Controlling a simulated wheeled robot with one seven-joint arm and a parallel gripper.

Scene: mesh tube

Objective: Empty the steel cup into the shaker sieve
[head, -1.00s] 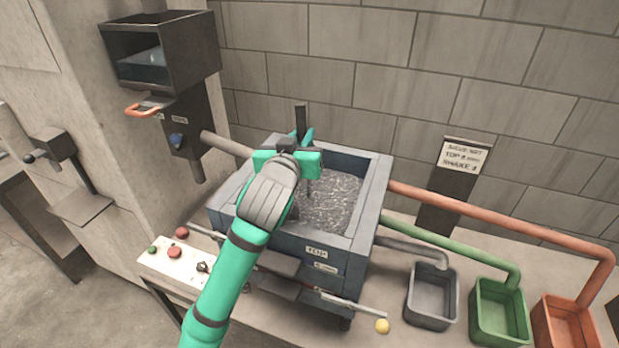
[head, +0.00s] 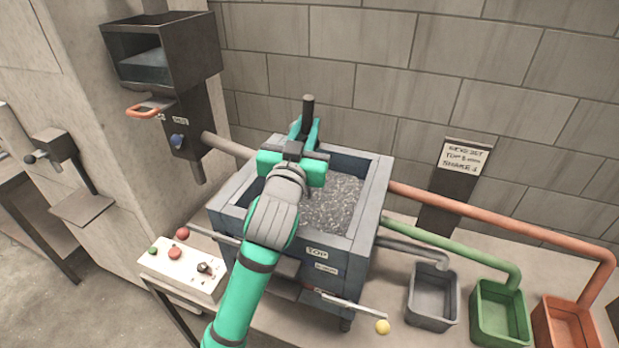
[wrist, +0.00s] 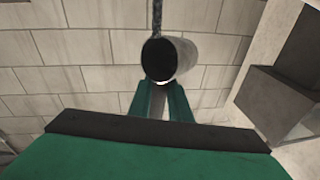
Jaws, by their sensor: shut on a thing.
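The steel cup (wrist: 187,55) shows in the wrist view, a grey cylinder with its dark opening turned toward the camera. My gripper (head: 302,135) is shut on a grey bar below the cup, between its green fingers in the wrist view (wrist: 158,103). A dark speckled strip runs up from the cup there; I cannot tell what it is. In the head view a dark upright cylinder rises above my fingers over the shaker sieve (head: 375,200). The cup's contents cannot be seen. The sieve is an open blue-grey box with grey grit inside. My gripper hides part of it.
A dark hopper (head: 190,55) with an orange handle hangs at the left. A white button panel (head: 185,270) stands at front left. Grey (head: 432,322), green (head: 502,333) and orange (head: 565,320) bins stand at the right under pipes. A sign (head: 463,158) stands behind.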

